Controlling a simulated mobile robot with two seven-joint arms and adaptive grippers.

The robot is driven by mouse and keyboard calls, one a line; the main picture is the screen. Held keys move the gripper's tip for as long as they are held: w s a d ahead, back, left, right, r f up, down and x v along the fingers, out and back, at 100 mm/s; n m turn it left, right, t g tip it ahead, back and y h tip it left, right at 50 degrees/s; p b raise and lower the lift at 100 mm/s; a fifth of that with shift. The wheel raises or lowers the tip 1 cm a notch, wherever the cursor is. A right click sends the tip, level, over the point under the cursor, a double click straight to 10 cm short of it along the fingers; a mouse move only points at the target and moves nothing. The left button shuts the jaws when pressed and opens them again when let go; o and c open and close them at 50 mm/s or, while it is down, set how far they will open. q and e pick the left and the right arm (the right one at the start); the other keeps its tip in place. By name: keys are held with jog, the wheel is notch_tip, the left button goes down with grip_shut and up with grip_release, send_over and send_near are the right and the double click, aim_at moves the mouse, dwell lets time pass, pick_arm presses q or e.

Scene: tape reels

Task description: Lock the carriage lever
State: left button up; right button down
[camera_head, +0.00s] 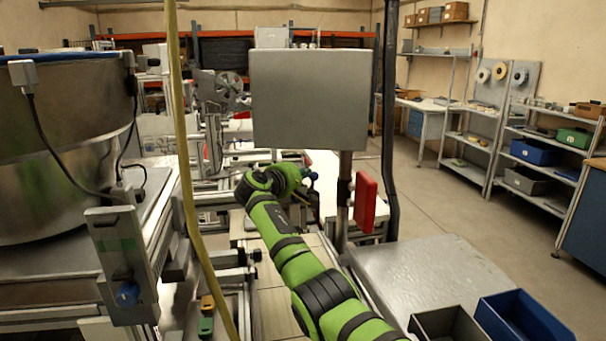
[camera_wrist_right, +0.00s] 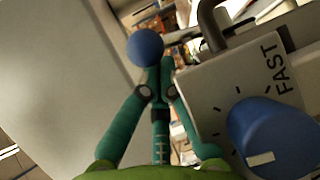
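The carriage lever shows as a round blue knob (camera_wrist_right: 145,48) at the upper middle of the right wrist view. It also shows small and blue in the head view (camera_head: 313,175), beside the grey post. My right gripper (camera_wrist_right: 158,80) has its teal fingers drawn close together at the knob's base and looks shut on the lever; the stem between the fingertips is mostly hidden. In the head view my right gripper (camera_head: 306,185) is small, at the end of the green arm. My left gripper is not in view.
A blue dial (camera_wrist_right: 272,138) on a plate marked FAST sits close right of my right gripper. A grey panel (camera_head: 309,100) stands on a post above, with a red box (camera_head: 366,203) beside it. Blue and grey bins (camera_head: 522,318) stand at the front right.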

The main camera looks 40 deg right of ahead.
jog(key=v, duration=1.2)
dwell(0.6)
